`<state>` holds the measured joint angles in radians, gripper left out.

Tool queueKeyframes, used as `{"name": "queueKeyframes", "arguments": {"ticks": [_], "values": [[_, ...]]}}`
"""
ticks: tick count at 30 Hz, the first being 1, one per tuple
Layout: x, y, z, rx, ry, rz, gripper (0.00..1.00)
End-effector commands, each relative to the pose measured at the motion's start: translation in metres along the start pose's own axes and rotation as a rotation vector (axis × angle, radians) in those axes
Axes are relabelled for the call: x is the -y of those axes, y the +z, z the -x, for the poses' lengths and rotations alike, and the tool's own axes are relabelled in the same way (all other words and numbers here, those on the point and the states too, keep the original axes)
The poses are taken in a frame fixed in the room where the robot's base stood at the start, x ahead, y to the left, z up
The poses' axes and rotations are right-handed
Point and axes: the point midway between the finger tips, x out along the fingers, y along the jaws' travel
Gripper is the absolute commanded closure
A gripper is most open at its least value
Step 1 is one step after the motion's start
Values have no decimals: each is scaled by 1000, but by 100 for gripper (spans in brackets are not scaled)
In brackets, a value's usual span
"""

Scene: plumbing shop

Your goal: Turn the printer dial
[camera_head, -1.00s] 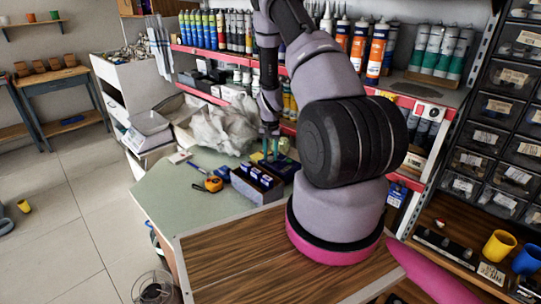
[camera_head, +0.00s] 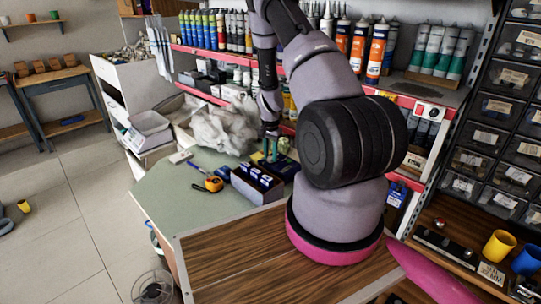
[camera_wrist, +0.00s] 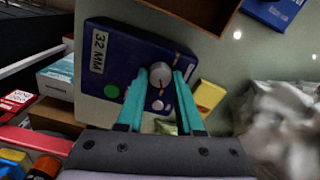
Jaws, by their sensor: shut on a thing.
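The printer (camera_wrist: 122,62) is a blue box with a "32 MM" label, a green button and a whitish button on its face. Its round pale grey dial (camera_wrist: 158,74) sits between the teal fingertips of my gripper (camera_wrist: 159,82) in the wrist view, and the gripper is shut on it. In the head view my gripper (camera_head: 270,149) points down at the back of the green worktop, and the printer (camera_head: 285,168) is partly hidden by my arm and the box in front.
A dark box (camera_head: 257,184) with blue items stands in front of the printer. A yellow tape measure (camera_head: 213,184) lies to its left. A crumpled whitish bag (camera_head: 226,127) lies behind, below shelves of bottles and tubes. The worktop's left front (camera_head: 180,205) is clear.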

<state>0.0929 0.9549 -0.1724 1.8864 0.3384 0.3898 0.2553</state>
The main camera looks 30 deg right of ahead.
Motion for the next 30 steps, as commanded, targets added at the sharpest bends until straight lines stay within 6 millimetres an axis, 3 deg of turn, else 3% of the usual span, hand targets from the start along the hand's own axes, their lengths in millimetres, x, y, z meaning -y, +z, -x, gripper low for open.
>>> {"name": "queueKeyframes", "arguments": {"ticks": [2,3,5,17,30], "values": [[0,0,0,0,-1,0,100],[0,0,0,0,-1,1,53],[0,0,0,0,-1,1,34],[1,0,6,-2,-1,2,34],[1,0,87,-2,-2,2,34]]}}
